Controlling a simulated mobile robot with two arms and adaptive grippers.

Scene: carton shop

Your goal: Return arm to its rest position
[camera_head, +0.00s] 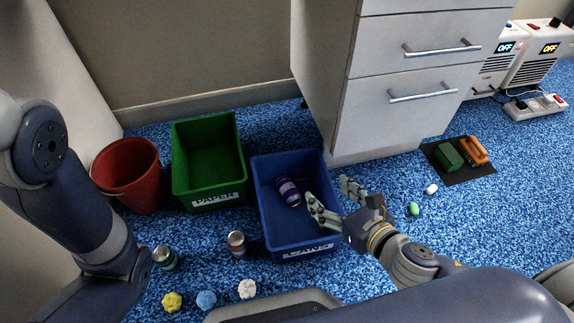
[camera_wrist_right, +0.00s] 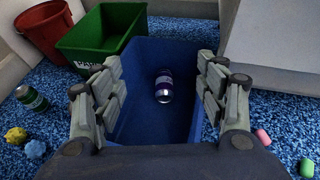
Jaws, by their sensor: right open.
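My right gripper (camera_head: 330,192) is open and empty above the right side of the blue bin (camera_head: 268,220). In the right wrist view its fingers (camera_wrist_right: 158,82) stand wide apart over the bin. A purple and silver can (camera_head: 289,192) lies on the floor of the blue bin; it also shows between the fingers in the right wrist view (camera_wrist_right: 164,86), apart from them. My left arm comes in at the left of the head view, and its gripper is out of the picture.
A green bin (camera_head: 208,160) labelled PAPER and a red bucket (camera_head: 130,175) stand left of the blue bin. Two cans (camera_head: 237,244) (camera_head: 165,257) and crumpled balls (camera_head: 206,299) lie in front. A drawer cabinet (camera_head: 420,90) stands behind. A black mat (camera_head: 475,172) lies right.

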